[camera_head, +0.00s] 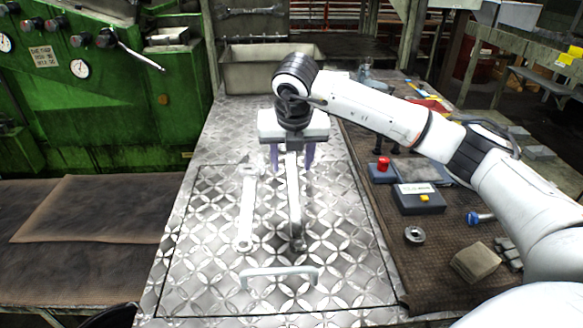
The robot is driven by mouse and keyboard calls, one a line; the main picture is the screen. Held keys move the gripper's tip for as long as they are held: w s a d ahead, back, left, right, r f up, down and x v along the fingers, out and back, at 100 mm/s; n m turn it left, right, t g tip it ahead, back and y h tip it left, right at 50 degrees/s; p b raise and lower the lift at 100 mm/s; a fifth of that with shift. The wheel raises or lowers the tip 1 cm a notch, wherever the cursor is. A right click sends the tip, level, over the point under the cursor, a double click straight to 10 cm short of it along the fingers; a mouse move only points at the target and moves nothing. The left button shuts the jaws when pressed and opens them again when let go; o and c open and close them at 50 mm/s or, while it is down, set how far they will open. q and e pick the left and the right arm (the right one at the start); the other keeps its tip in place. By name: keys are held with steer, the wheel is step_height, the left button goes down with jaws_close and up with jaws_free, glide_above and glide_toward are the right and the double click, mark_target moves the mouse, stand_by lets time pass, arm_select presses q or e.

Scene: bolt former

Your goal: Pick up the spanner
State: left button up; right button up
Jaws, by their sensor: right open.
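A bright metal spanner (246,212) lies lengthwise on the patterned metal plate, its ring end nearest me and its other end up by my right gripper. A second long metal tool (294,205) with a dark near end lies just to its right; its exact type is unclear. My right gripper (292,162) points down over the far end of this second tool, its two purple fingers apart on either side of it. I cannot tell how high the fingertips are above the plate. My left gripper is not in view.
A raised handle (280,275) stands on the plate in front of the tools. A metal bin (268,72) is at the back. A green machine (90,90) is at left. A control box (418,199), a metal ring (414,235) and a block (475,262) sit on the right mat.

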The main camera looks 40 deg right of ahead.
steer(key=shift+w+f, duration=0.15)
steer(key=shift+f, duration=0.25)
jaws_close()
stand_by(1.0)
steer(key=shift+w+r, duration=0.1)
steer(key=shift+r, duration=0.1)
